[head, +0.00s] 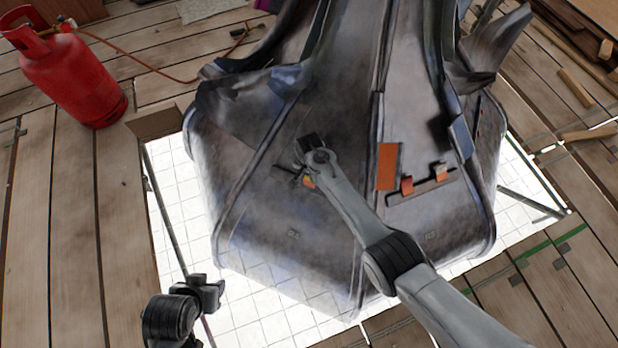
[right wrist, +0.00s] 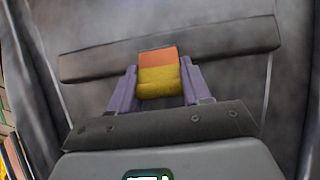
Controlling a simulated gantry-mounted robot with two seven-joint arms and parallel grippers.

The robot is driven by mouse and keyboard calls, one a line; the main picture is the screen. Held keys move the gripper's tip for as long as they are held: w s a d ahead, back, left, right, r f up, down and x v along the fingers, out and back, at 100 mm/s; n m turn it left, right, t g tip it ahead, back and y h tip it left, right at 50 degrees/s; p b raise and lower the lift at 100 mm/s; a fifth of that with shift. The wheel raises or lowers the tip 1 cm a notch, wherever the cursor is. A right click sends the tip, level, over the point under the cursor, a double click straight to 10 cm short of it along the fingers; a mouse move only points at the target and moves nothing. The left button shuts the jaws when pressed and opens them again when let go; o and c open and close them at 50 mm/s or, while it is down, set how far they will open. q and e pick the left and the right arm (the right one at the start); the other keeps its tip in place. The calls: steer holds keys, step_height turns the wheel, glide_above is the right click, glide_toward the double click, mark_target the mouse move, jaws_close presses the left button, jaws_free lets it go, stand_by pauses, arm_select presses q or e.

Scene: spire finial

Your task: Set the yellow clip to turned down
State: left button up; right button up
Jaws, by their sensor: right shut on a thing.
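The yellow clip (right wrist: 160,82) is between the two purple fingers of my right gripper (right wrist: 159,88) in the right wrist view. Its far part looks orange and its near part yellow. It sits at a dark bar (right wrist: 225,40) fixed across the grey metal panel. I cannot tell clearly which way the clip is turned. In the head view my right gripper (head: 298,174) is against the left panel of the spire, and a small orange-yellow bit of the clip (head: 309,182) shows beside it. My left gripper (head: 207,291) is at the lower left, away from the spire; its fingers are unclear.
The grey spire (head: 280,240) stands over a white-tiled opening in the plank floor. On its right panel are an orange plate (head: 389,166), a red clip (head: 406,186) and an orange clip (head: 440,172). A red gas cylinder (head: 70,80) with a hose stands at the upper left.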

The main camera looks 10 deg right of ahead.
steer(key=shift+w+d+f+g+y+b, duration=0.2)
steer(key=shift+f+g+y+b, duration=0.25)
steer(key=shift+b, duration=0.3)
steer(key=shift+r+g, duration=0.2)
steer(key=shift+g, duration=0.05)
steer(key=o, duration=1.1)
steer(key=shift+c, duration=0.2)
steer(key=shift+r, duration=0.15)
